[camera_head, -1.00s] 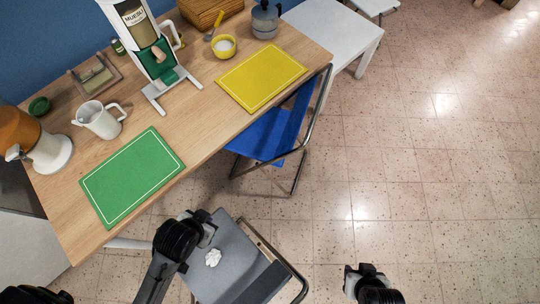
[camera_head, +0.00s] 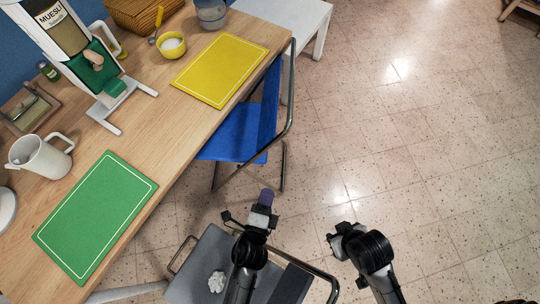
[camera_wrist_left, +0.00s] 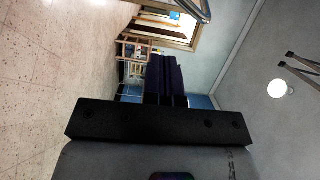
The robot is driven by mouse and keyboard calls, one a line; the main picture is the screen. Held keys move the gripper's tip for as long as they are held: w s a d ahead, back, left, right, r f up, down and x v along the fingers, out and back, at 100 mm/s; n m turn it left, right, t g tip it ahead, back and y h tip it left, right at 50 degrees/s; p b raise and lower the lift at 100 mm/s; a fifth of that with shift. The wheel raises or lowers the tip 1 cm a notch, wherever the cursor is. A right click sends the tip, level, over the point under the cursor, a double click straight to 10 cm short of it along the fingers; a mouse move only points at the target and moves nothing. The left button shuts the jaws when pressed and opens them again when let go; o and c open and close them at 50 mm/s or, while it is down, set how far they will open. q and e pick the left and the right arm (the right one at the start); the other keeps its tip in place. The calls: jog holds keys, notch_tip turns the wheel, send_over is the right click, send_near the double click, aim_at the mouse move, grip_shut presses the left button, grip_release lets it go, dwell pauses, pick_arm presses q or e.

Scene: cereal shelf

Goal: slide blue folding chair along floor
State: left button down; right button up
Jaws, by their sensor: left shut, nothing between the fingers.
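The blue folding chair (camera_head: 232,146) stands at the table's right side, its seat partly under the table edge and its chrome frame on the floor side. My left gripper (camera_head: 265,198) is shut and empty, above the near end of the grey chair and short of the blue chair, apart from it in the picture.
A grey chair (camera_head: 208,252) with a white crumpled item (camera_head: 216,282) on its seat stands below my left gripper. The wooden table (camera_head: 160,125) holds a green mat (camera_head: 97,213), a yellow mat (camera_head: 220,70) and a muesli dispenser. A white bench (camera_head: 290,20) stands behind. Floor at right is clear.

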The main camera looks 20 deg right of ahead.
pick_arm(q)
jog(key=b, duration=0.3)
send_near(267, 139)
jog(key=shift+w+d+r, duration=0.6)
jog(key=shift+w+d, duration=0.45)
jog(key=shift+d, duration=1.35)
